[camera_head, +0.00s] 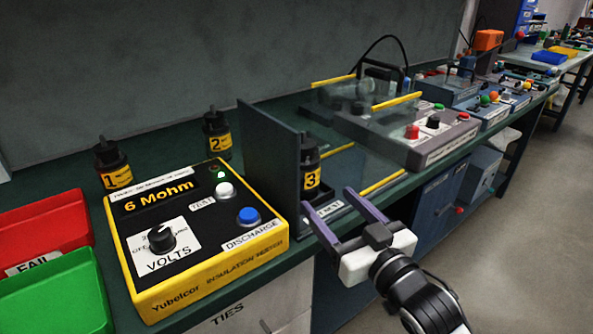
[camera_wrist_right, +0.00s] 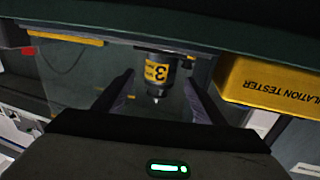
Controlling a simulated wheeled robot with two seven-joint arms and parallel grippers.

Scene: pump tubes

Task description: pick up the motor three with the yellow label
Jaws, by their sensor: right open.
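Motor three (camera_head: 311,173) is a dark cylinder with a yellow label marked 3. In the head view it stands upright by the dark upright panel, right of the insulation tester. It also shows in the right wrist view (camera_wrist_right: 157,72), upside down, beyond and between my fingers. My right gripper (camera_head: 331,211) is open and empty, its two purple fingers pointing at the motor from the front right. In the right wrist view the right gripper (camera_wrist_right: 158,92) has its fingers spread with the motor beyond their tips. My left gripper is not in view.
The yellow insulation tester (camera_head: 196,238) stands left of motor three, with the dark panel (camera_head: 272,150) beside it. Motor one (camera_head: 113,166) and motor two (camera_head: 217,132) stand behind the tester. Red (camera_head: 40,228) and green (camera_head: 60,300) bins sit at left. A clear-covered test unit (camera_head: 415,140) stands at right.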

